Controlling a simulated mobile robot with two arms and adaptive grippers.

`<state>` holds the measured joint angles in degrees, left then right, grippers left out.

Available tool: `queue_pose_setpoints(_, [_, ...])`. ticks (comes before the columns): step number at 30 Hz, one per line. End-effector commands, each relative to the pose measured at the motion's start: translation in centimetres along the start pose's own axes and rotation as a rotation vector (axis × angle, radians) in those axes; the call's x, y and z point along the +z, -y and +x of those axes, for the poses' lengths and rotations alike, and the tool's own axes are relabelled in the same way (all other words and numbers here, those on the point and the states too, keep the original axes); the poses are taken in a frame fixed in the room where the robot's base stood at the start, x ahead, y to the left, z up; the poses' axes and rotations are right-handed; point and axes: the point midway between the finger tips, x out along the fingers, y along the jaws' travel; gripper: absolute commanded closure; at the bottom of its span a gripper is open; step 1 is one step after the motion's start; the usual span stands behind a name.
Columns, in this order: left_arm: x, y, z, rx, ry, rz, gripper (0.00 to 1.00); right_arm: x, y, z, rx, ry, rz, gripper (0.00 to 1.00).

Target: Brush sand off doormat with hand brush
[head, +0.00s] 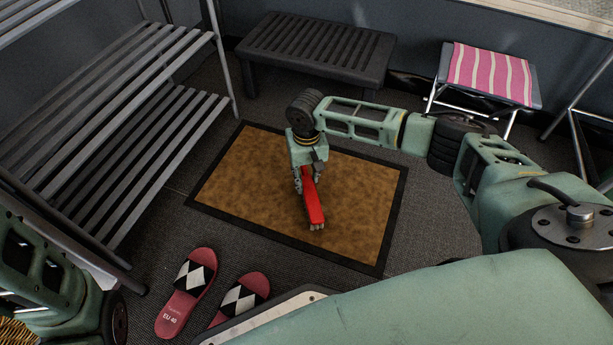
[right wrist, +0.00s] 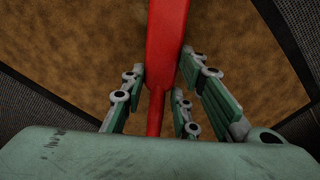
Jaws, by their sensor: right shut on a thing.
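The doormat (head: 240,178) is brown with a black border and lies flat on the floor. Its surface looks mottled; I cannot tell sand from its pattern. The red hand brush (head: 314,205) is over the middle of the mat. My right gripper (head: 306,185) is shut on it from above. In the right wrist view, the brush's red handle (right wrist: 156,110) runs between the fingers of my right gripper (right wrist: 158,95), with the mat (right wrist: 90,50) beneath. The bristles are mostly hidden, and I cannot tell whether they touch the mat. My left gripper is not visible; only part of my left arm shows.
A slatted grey rack (head: 130,140) stands left of the mat. A dark slatted bench (head: 318,48) is behind it, and a stool with a pink striped seat (head: 488,74) is at back right. Red slippers (head: 187,292) lie in front of the mat. The mat is otherwise clear.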

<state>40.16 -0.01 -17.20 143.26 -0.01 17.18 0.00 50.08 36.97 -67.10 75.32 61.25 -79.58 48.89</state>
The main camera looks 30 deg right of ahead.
Motion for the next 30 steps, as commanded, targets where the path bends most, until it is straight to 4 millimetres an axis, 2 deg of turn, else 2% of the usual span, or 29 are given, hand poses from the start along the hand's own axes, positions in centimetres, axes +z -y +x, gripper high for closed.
queue_pose_setpoints(17, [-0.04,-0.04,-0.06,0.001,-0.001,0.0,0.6,-0.02,0.0,0.01,0.0,0.0,0.0,0.93])
queue_pose_setpoints(30, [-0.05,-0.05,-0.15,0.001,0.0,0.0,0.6,-0.04,0.01,0.84,-0.001,0.0,0.0,0.93])
